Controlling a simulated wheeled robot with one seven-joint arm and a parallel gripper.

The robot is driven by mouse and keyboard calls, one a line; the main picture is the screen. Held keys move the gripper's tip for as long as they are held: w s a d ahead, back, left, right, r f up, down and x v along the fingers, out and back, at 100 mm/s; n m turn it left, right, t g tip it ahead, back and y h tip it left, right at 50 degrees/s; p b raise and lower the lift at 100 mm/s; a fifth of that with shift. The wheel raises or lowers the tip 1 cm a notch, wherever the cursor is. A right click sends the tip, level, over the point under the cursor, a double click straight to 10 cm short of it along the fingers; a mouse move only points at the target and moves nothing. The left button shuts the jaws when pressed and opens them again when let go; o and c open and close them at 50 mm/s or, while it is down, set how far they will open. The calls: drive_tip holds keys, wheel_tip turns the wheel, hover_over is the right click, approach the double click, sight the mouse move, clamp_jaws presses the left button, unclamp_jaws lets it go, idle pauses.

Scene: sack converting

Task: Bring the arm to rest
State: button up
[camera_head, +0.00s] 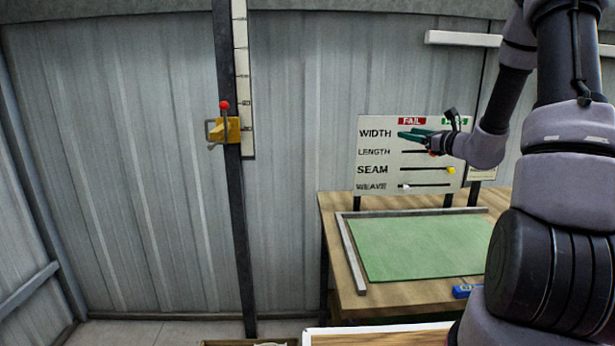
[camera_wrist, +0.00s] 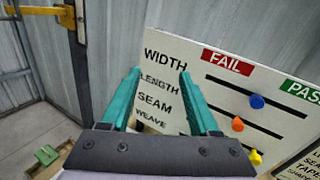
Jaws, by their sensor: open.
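My arm reaches in from the right in the head view. My gripper (camera_head: 408,135) has green fingers and is in front of the upper part of a white inspection board (camera_head: 372,153). In the wrist view the two fingers of my gripper (camera_wrist: 160,80) stand wide apart with nothing between them, and the board (camera_wrist: 195,60) lies beyond them. The board has rows WIDTH, LENGTH, SEAM and WEAVE, with FAIL and PASS labels. Blue (camera_wrist: 257,101), orange (camera_wrist: 237,124) and yellow (camera_wrist: 256,157) knobs sit on its slots. My gripper and forearm hide part of the board in the head view.
A wooden table (camera_head: 400,297) with a green mat (camera_head: 420,247) and a metal edge rail stands below the board. A blue object (camera_head: 462,291) lies at its front. A dark post with a yellow slider (camera_head: 226,130) stands left.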

drive_tip(key=s+a+r+n+g+y, duration=0.1)
drive_tip(key=s+a+r+n+g, duration=0.35)
drive_tip(key=s+a+n, duration=0.35)
drive_tip(key=s+a+r+n+g+y, duration=0.1)
drive_tip(key=s+a+r+n+g, duration=0.2)
drive_tip(key=s+a+n+g, duration=0.55)
drive_tip(key=s+d+r+n+t+h, duration=0.1)
drive_tip(key=s+d+n+t+h, duration=0.1)
drive_tip(key=s, duration=0.7)
drive_tip(key=s+d+r+n+t+h, duration=0.2)
drive_tip(key=s+d+n+h, duration=0.3)
drive_tip(key=s, duration=0.4)
drive_tip(key=shift+s+d+r+n+h, duration=0.15)
drive_tip(key=shift+s+d+n+h, duration=0.05)
drive_tip(key=shift+n+h, duration=0.5)
